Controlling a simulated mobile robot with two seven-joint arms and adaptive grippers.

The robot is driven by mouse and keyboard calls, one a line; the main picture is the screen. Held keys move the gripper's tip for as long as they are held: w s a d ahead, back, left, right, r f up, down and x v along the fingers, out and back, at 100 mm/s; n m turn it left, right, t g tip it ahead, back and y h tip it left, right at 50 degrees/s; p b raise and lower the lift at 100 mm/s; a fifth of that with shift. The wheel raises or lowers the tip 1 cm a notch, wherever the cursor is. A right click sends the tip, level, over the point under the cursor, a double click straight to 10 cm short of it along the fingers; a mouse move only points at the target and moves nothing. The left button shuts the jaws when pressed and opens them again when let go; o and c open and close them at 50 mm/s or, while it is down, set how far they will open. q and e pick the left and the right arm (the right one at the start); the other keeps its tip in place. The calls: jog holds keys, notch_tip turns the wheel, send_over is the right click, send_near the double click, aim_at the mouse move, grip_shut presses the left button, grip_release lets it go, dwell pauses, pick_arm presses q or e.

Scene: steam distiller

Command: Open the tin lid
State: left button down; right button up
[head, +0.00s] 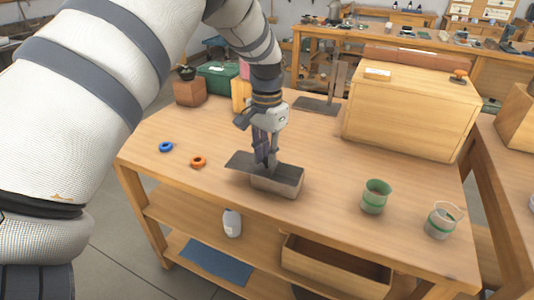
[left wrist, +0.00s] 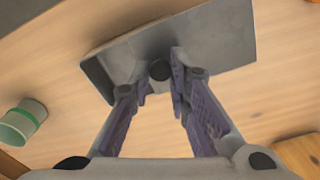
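The grey metal tin (head: 276,186) stands near the middle of the wooden table. A flat, dark grey plate, seemingly its lid (head: 241,162), reaches out to the left of the tin. In the left wrist view, the lid (left wrist: 215,40) spreads to the upper right, and the tin wall (left wrist: 97,82) shows at its left end. My left gripper (head: 264,168) points down over the tin, close to the plate. Its fingers (left wrist: 162,80) are apart, with a dark round knob (left wrist: 159,70) showing between the tips. Firm contact is not visible. My right gripper is out of view.
A wooden box (head: 411,112) stands behind. The table front between tin and cups is clear.

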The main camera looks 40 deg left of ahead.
aim_at(262, 166)
pick_arm(q)
jog(key=shift+s+a+r, duration=0.15)
jog(key=shift+s+a, duration=0.05)
jog(key=shift+a, duration=0.5)
jog(key=c, duration=1.5)
grip_release()
notch_tip(262, 166, up, 12)
jog(key=shift+f, duration=0.15)
